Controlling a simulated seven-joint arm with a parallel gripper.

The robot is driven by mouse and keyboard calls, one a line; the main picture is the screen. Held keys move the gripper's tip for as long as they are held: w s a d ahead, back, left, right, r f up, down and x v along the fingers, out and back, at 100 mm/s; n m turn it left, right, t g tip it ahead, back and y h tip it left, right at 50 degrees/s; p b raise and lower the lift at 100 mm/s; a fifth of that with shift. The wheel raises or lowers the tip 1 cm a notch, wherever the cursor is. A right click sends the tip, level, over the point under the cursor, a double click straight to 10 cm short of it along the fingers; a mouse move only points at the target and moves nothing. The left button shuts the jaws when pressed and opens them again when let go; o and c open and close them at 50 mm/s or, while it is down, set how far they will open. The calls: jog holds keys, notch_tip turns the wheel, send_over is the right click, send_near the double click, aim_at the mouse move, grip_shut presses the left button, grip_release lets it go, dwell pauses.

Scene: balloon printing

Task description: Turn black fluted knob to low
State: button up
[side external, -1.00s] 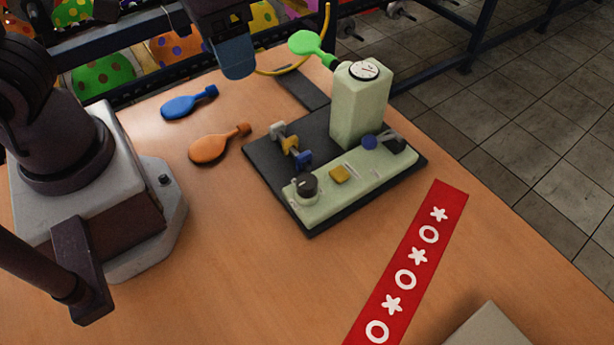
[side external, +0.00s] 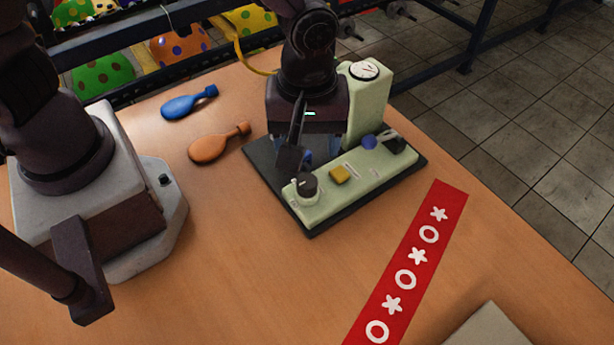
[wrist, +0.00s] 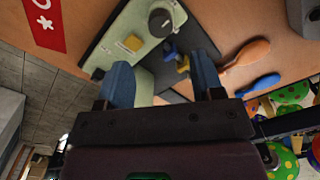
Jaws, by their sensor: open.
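The black fluted knob (side external: 306,184) sits at the near-left end of the pale green panel (side external: 350,176). It also shows in the wrist view (wrist: 160,22), near the top, beyond my fingertips. My gripper (side external: 296,158) is over the left part of the unit, just behind and above the knob and apart from it. In the wrist view my gripper (wrist: 161,75) shows two blue fingers spread wide with nothing between them. The knob's pointer and any "low" mark are too small to read.
Small coloured levers (wrist: 177,58) are close to my fingers. A red strip (side external: 410,265) lies right.

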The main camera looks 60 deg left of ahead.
aim_at(307, 182)
notch_tip(307, 182, down, 9)
jog(key=shift+f, duration=0.2)
jog(key=c, duration=0.9)
